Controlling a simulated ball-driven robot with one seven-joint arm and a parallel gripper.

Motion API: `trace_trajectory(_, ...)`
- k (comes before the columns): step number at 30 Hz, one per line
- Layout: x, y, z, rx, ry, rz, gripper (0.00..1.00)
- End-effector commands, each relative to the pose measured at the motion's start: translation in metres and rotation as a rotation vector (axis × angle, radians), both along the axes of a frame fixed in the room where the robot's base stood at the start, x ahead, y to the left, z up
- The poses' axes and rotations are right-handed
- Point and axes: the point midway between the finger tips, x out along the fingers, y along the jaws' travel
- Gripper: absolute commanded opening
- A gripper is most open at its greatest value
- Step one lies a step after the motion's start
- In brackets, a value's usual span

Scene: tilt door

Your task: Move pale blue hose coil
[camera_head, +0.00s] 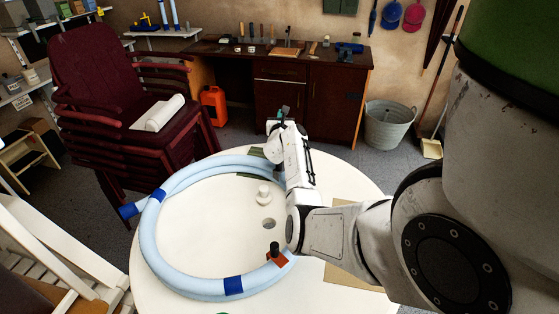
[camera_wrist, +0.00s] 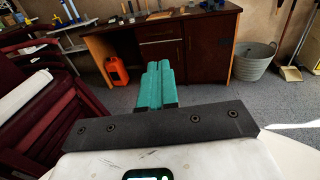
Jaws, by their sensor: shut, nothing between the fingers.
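The pale blue hose coil (camera_head: 150,232) lies as a large ring on the round white table (camera_head: 205,215), with dark blue bands around it. Its left end (camera_head: 130,210) sticks out past the table's edge. My arm hides the right part of the ring. My gripper (camera_head: 284,111) is above the far side of the table, beyond the ring's back right part, and apart from the hose. In the wrist view, its teal fingers (camera_wrist: 159,72) are shut together and empty, pointing towards the workbench. The hose does not show in that view.
Stacked dark red chairs (camera_head: 95,75) stand behind left, a white slatted chair (camera_head: 60,245) at left. A workbench (camera_head: 310,95) and bucket (camera_head: 388,124) stand behind.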

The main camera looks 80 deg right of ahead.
Motion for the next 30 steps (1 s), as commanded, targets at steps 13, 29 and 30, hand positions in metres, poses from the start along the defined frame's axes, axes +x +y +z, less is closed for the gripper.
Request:
trace_trajectory(13,-0.005,0.048,0.001,0.000,0.003,0.002,0.00)
trace_trajectory(29,-0.018,0.147,0.000,-0.001,0.005,0.004,0.00)
trace_trajectory(30,-0.018,0.155,0.000,0.000,0.003,0.004,0.00)
